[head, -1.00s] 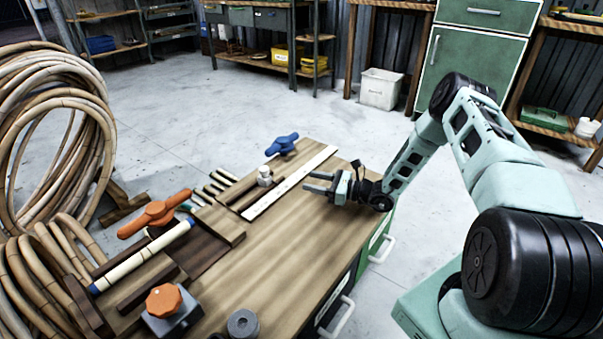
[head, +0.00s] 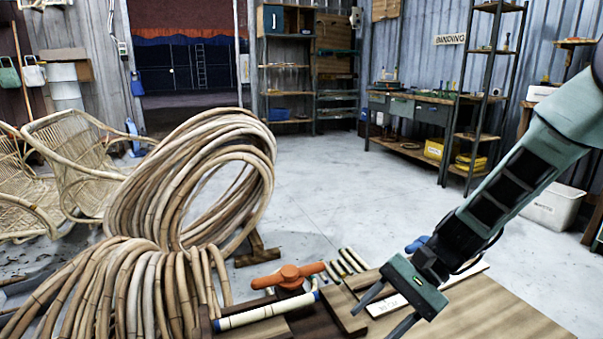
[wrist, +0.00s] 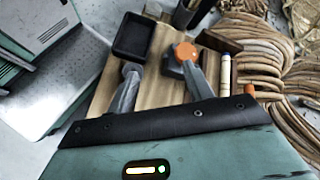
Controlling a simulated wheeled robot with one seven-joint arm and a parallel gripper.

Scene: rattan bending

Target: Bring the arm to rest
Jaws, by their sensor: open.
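My gripper (head: 378,322) is at the end of my raised arm, above the right part of the wooden workbench (head: 500,310) in the head view. Its two fingers are spread, with nothing between them, and point down and to the left. The wrist view also shows the spread fingers of my gripper (wrist: 158,72) over the bench. A cane with a pale body and blue ends (head: 262,312) lies at the bench's left, by an orange-handled clamp (head: 288,277). An orange knob (wrist: 184,51) shows in the wrist view.
Large rattan coils (head: 195,190) stand left of the bench. A white ruler-like strip (head: 388,304) and a blue handle (head: 417,244) lie partly behind my gripper. A black tray (wrist: 135,38) sits on the bench. Open floor (head: 330,190) lies beyond, before shelves (head: 290,75).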

